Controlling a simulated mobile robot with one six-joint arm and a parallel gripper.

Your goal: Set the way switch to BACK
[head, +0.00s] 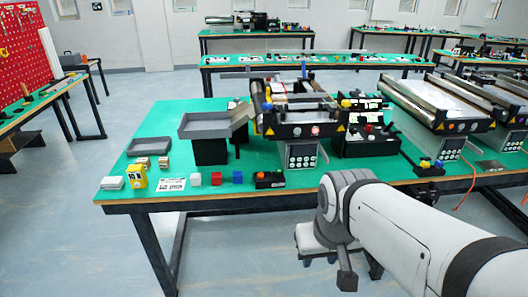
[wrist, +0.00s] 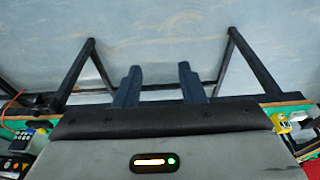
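No label reading BACK is legible, so I cannot tell for sure which control is the way switch. A small black control box (head: 269,180) with coloured knobs lies at the table's front edge. A larger black control panel (head: 367,138) with several buttons and knobs stands right of the near conveyor (head: 300,122). In the head view, my gripper hangs in front of the table, apart from these controls. In the wrist view, my gripper (wrist: 160,77) has its two dark fingers spread with nothing between them.
The green table (head: 150,200) holds a grey tray on a black stand (head: 211,148), a yellow block (head: 137,178), white, red and blue cubes, and a flat dark tray (head: 148,147). More conveyors (head: 440,105) stand at right. The floor left of the table is clear.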

